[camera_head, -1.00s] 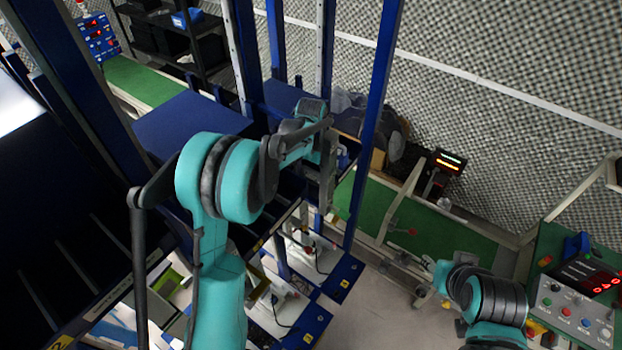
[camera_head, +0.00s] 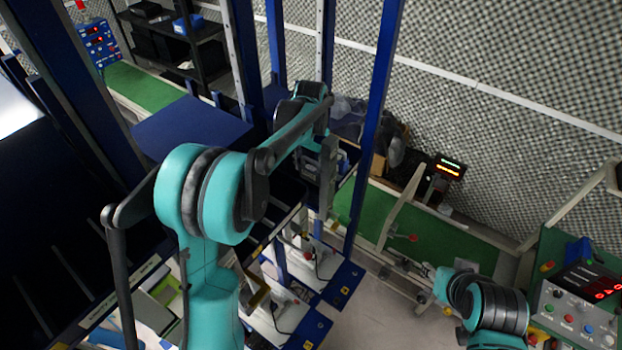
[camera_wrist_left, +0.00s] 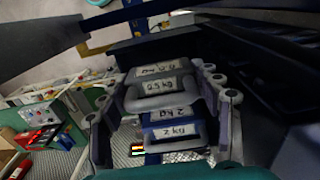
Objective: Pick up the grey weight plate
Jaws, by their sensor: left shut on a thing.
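In the left wrist view a grey weight plate (camera_wrist_left: 168,92) with a white "0.5 kg" label sits between the fingers of my left gripper (camera_wrist_left: 160,95). The gripper is shut on it. A blue weight plate (camera_wrist_left: 150,134) labelled "2 kg" shows just below it in that picture, between the same finger links; whether the two touch I cannot tell. In the head view my left gripper (camera_head: 320,165) hangs at the blue rack, and the plate in it is too small to make out.
Blue rack posts (camera_head: 376,110) stand close beside my left arm. A blue shelf panel (camera_head: 190,128) lies left of it. A green conveyor (camera_head: 425,228) and a control box (camera_head: 578,300) are to the right. The floor (camera_head: 375,305) between is clear.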

